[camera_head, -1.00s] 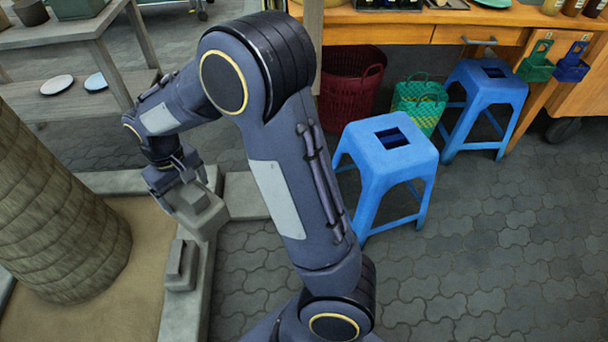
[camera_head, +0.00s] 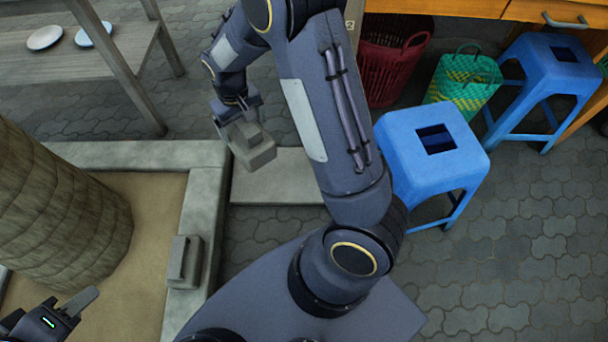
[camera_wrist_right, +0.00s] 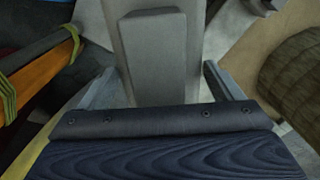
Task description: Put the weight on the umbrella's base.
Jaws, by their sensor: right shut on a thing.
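The weight (camera_head: 255,152) is a grey block with a raised smaller block on top. My right gripper (camera_head: 238,120) is shut on this raised part and holds the weight near the planter's corner. In the right wrist view the weight (camera_wrist_right: 158,50) lies between the two fingers. A flat pale grey slab (camera_head: 280,180), which looks like the umbrella's base, lies on the paving just below and right of the weight; my right arm hides part of it. My left gripper (camera_head: 75,308) shows only partly at the lower left, with its opening unclear.
A second similar grey block (camera_head: 185,262) sits on the planter's stone rim (camera_head: 205,205). A thick trunk (camera_head: 60,220) stands in the planter. A blue stool (camera_head: 435,140) and a green basket (camera_head: 465,85) are on the right. Open paving lies at lower right.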

